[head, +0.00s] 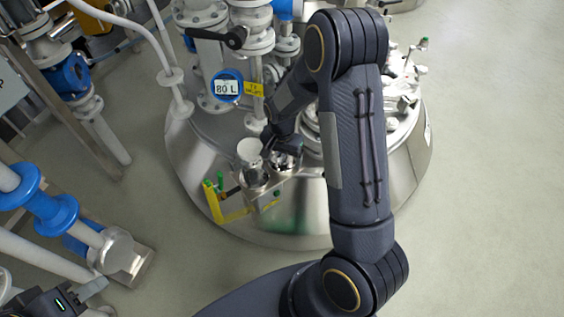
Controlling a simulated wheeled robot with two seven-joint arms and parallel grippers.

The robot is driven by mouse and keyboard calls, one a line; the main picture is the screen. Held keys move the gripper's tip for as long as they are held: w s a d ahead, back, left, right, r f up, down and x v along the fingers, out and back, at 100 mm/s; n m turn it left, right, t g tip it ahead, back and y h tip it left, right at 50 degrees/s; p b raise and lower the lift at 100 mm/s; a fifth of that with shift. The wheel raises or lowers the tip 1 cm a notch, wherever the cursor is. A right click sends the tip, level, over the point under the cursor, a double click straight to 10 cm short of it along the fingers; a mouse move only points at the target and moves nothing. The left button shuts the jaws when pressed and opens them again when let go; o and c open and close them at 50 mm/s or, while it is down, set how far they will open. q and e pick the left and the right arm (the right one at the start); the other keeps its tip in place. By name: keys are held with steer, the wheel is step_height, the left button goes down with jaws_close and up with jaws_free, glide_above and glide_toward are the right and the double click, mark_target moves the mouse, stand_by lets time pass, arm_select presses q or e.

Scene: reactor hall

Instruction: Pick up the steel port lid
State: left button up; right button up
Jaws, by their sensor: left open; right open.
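A pale round steel piece (250,152), which looks like the port lid, sits on a short steel port near the front of the reactor top. A second shiny round steel fitting (285,163) stands just to its right, partly under my gripper. My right gripper (270,152) is open, close beside the pale round piece at its right edge. I cannot tell whether it touches it. My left gripper (97,300) is open and empty at the lower left corner, far from the lid and partly cut off by the frame.
A yellow bracket (228,216) with green parts stands at the front left. Blue-flanged piping (50,210) lies left. The floor at right (490,180) is clear.

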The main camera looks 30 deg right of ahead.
steer(key=c, duration=0.8)
steer(key=shift+r, duration=0.2)
steer(key=shift+r, duration=0.25)
step_height(320, 180, up, 2)
steer(key=shift+r+p, duration=0.1)
steer(key=shift+p, duration=0.45)
steer(key=shift+s+a+r+p, duration=0.2)
steer(key=shift+s+r+p, duration=0.55)
steer(key=shift+s+r, duration=1.25)
steer(key=shift+s+a+r+p, duration=0.2)
steer(key=shift+s+r+p, duration=0.85)
steer(key=shift+s, duration=1.6)
steer(key=shift+s+a+r+p, duration=0.2)
steer(key=shift+s+r+p, duration=0.25)
steer(key=shift+s+r, duration=1.7)
steer(key=shift+s+f, duration=0.15)
steer(key=shift+f, duration=0.05)
